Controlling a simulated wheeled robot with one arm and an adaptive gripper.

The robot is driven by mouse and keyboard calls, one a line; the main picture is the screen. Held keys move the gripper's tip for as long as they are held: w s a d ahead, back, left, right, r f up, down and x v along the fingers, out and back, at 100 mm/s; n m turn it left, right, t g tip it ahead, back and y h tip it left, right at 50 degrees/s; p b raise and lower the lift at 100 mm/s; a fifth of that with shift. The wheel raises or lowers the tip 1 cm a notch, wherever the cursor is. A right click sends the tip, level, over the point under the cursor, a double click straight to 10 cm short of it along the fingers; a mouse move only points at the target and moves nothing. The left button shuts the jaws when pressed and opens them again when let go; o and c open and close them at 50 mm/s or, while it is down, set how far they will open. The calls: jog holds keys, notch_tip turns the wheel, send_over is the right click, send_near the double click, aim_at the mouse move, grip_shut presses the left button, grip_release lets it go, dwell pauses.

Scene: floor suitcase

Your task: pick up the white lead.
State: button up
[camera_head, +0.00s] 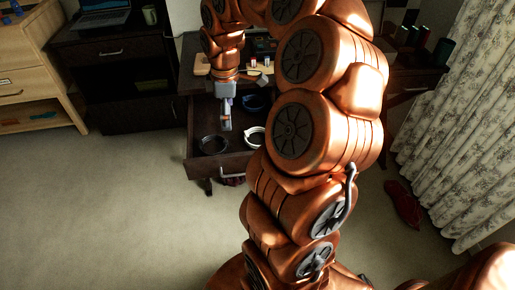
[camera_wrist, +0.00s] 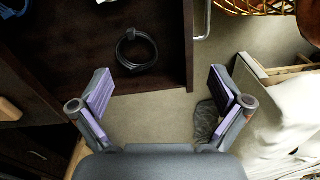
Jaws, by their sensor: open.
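The white lead (camera_head: 256,136) is a coiled loop lying in the open dark drawer (camera_head: 203,170), on its right side in the head view. My arm hides part of the drawer beside it. I do not see the white lead in the wrist view. My gripper (camera_head: 226,122) hangs over the drawer, up and left of the white lead in the head view. In the wrist view my gripper (camera_wrist: 162,86) has its two purple-padded fingers wide apart, with nothing between them.
A black coiled lead (camera_head: 213,145) lies in the drawer; it also shows in the wrist view (camera_wrist: 137,50). A blue lead (camera_head: 254,102) lies farther back. A red shoe-like item (camera_head: 402,205) is on the floor by the curtain (camera_head: 455,120). The carpet at left is clear.

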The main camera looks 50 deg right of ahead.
jog(key=b, duration=0.3)
send_over(258, 140)
notch_tip(258, 140, down, 9)
jog(key=shift+n, duration=0.5)
jog(key=shift+f+b, duration=0.45)
jog(key=shift+f, duration=3.25)
jog(key=c, duration=0.9)
jog(key=shift+o, duration=0.2)
jog(key=shift+r, duration=0.1)
